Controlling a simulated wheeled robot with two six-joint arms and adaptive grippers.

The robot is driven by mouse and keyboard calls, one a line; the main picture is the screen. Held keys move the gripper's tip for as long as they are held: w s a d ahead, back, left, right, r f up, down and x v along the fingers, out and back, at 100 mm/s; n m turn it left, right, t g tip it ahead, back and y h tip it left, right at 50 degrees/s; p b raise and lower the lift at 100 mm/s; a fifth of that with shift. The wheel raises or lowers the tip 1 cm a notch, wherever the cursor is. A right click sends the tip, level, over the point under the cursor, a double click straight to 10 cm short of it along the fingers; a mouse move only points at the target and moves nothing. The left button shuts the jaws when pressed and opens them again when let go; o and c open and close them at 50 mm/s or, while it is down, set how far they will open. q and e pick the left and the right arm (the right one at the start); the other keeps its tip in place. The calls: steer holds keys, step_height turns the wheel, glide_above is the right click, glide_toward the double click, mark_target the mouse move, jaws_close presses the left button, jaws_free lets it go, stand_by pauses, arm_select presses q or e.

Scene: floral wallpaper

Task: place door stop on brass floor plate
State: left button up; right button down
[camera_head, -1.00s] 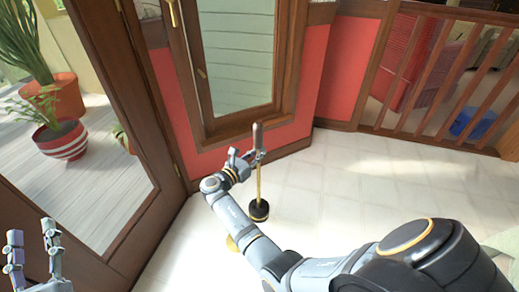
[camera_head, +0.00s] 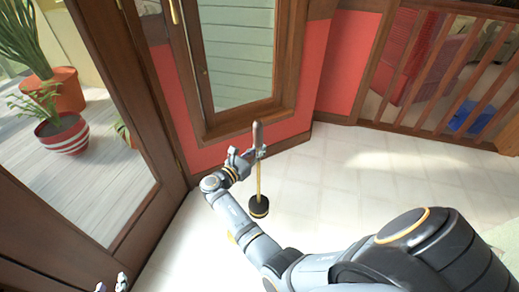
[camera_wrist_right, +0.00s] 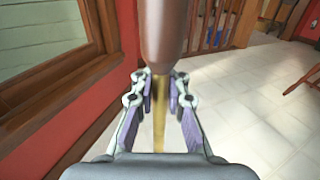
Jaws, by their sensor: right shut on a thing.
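The door stop has a brown handle, a thin brass rod and a round black base (camera_head: 259,206). My right gripper (camera_head: 256,154) is shut on the door stop just below the handle and holds it upright. In the right wrist view, the handle (camera_wrist_right: 163,35) rises between the fingers (camera_wrist_right: 160,88) and the rod runs down below them. The brass floor plate (camera_head: 231,237) is mostly hidden by my right forearm; only a small golden edge shows, left of and nearer than the base. My left gripper (camera_head: 112,283) is at the bottom left edge, its tips apart and empty.
A brown-framed glass door (camera_head: 150,120) stands at the left, with potted plants (camera_head: 62,133) beyond it. A red wall panel (camera_head: 345,65) and wooden railing (camera_head: 440,75) close the back. The pale tiled floor (camera_head: 350,190) at the right is clear.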

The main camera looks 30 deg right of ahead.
steer(key=shift+r, duration=0.3)
